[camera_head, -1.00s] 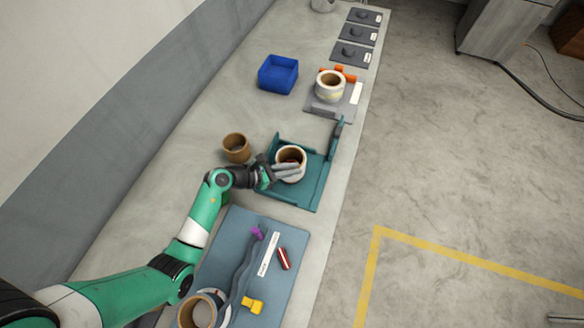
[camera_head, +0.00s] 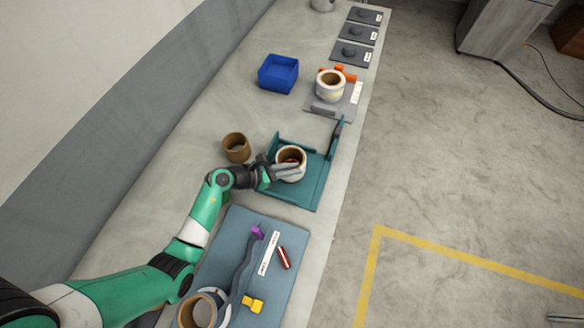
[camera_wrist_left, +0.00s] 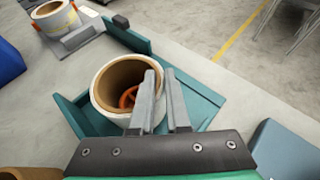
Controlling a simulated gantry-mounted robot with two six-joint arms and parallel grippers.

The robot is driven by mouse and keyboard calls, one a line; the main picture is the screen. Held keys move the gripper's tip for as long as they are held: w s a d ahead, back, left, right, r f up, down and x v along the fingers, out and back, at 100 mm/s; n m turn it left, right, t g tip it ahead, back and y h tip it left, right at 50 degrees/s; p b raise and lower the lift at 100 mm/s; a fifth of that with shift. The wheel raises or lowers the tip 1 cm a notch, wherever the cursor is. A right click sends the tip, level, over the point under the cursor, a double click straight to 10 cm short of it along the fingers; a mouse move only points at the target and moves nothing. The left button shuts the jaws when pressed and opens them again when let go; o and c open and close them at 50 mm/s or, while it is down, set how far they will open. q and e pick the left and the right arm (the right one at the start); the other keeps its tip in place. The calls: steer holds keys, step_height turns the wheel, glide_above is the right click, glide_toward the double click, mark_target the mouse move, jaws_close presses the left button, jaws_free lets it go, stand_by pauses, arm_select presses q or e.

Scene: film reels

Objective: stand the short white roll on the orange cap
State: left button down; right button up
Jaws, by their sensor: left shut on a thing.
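The short white roll (camera_head: 291,176) has a brown cardboard core and stands in the teal tray (camera_head: 310,196). It also shows in the left wrist view (camera_wrist_left: 103,98), upright or nearly so. Inside its opening, low down, I see part of an orange piece, which looks like the orange cap (camera_wrist_left: 128,97); the roll surrounds it from above. Whether the roll's bottom edge rests on the cap or tray is hidden. My left gripper (camera_head: 297,171) is shut on the roll's near wall, one finger inside and one outside. My right gripper is not in view.
A brown empty core (camera_head: 236,148) stands left of the tray. Another white roll (camera_head: 330,86) stands on a grey holder beyond, near a blue bin (camera_head: 278,74). A blue-grey mat (camera_head: 222,243) with small items and another roll (camera_head: 199,313) lies in front.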

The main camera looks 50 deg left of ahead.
arm_select(q)
steer(key=shift+f, duration=0.35)
steer(key=c, duration=1.2)
jaws_free()
steer(key=p+v, duration=0.7)
steer(key=v, duration=0.4)
steer(key=shift+r, duration=0.1)
